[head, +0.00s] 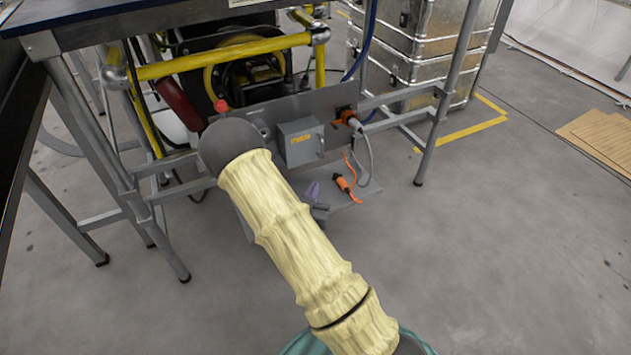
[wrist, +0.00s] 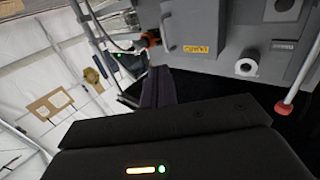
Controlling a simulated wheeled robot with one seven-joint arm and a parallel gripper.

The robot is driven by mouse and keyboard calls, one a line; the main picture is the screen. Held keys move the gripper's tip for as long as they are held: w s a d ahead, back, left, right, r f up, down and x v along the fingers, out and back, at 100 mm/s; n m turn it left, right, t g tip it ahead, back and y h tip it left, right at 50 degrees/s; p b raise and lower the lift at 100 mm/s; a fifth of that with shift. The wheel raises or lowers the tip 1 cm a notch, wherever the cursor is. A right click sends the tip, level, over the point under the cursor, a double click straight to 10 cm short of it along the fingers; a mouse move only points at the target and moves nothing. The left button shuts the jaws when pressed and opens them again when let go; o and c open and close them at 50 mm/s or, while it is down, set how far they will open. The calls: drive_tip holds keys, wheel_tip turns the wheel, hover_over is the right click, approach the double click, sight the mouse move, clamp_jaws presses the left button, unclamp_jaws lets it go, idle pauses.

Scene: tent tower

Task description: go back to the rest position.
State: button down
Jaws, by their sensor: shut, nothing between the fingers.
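My arm in its pale yellow cover reaches from the bottom of the head view up to a dark elbow in front of the equipment panel.
The grey panel carries a box (head: 301,142), a red knob (head: 221,105) and an orange plug (head: 346,116) with a cable.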

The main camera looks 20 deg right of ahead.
drive_tip(key=shift+s+d, duration=0.15)
drive_tip(key=shift+d, duration=0.25)
drive_tip(key=s+a+r+n+g+y+p, duration=0.2)
drive_tip(key=s+a+r+g+y+p, duration=0.2)
drive_tip(key=a+r+g+y+p, duration=0.45)
drive_tip(key=s+d+r+n+g+y+p, duration=0.1)
drive_tip(key=s+r+n+g+p, duration=0.3)
drive_tip(key=s+r, duration=0.95)
drive_tip(key=w+p+v, duration=0.2)
drive_tip(key=p+v, duration=0.9)
drive_tip(key=p, duration=0.1)
drive_tip(key=w+r+p+v, duration=0.1)
drive_tip(key=w+p+v, duration=0.2)
drive_tip(key=p+v, duration=0.9)
drive_tip(key=w+p+v, duration=0.2)
drive_tip(key=p+v, duration=1)
drive_tip(key=shift+d+r+n+p, duration=0.25)
drive_tip(key=shift+r+n+p, duration=0.05)
drive_tip(key=shift+r, duration=0.15)
drive_tip(key=c, duration=2.1)
unclamp_jaws()
